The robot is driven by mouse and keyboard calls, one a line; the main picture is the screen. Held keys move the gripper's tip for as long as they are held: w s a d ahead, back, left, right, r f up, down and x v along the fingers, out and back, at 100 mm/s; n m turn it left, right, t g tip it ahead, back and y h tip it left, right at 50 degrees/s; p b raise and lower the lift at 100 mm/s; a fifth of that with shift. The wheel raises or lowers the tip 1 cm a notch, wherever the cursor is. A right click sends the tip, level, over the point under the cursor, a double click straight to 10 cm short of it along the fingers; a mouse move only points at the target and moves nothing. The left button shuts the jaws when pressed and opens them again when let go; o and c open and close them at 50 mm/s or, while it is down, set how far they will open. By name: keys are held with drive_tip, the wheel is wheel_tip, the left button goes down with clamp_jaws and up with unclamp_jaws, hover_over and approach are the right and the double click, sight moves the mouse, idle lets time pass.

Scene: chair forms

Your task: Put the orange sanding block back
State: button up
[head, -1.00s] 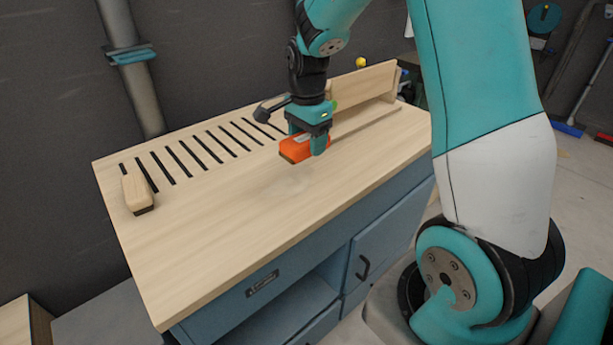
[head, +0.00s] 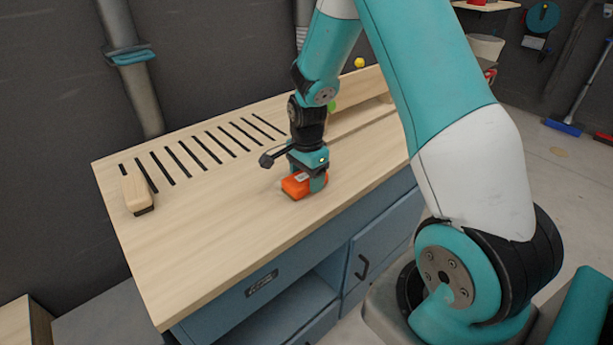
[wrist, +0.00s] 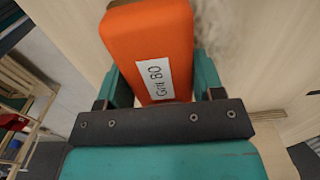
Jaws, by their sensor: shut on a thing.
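The orange sanding block (head: 296,186) is between the fingers of my gripper (head: 309,183), low over the front middle of the wooden bench top (head: 215,235). I cannot tell whether the block touches the bench top. A faint pale dusty patch (wrist: 232,35) shows on the wood beside the block.
A wooden block with a dark base (head: 137,192) stands at the bench's left end, by a row of dark slots (head: 186,160). A yellow ball (head: 359,63) shows behind the bench. The bench top between the wooden block and my gripper is clear.

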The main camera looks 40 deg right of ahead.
drive_tip(key=o, duration=0.9)
drive_tip(key=shift+c, duration=0.2)
wheel_tip(320, 180, up, 12)
drive_tip(key=s+a+r+n+y, duration=0.1)
drive_tip(key=s+a+r+n, duration=0.25)
drive_tip(key=a+n, duration=0.3)
drive_tip(key=s+a+r+n+y, duration=0.1)
drive_tip(key=s+a+r+n, duration=0.2)
drive_tip(key=s+a+n, duration=0.4)
drive_tip(key=s+a+r+n+y, duration=0.2)
drive_tip(key=s+a+n, duration=0.8)
drive_tip(key=s+n, duration=0.1)
drive_tip(key=shift+s+b, duration=0.4)
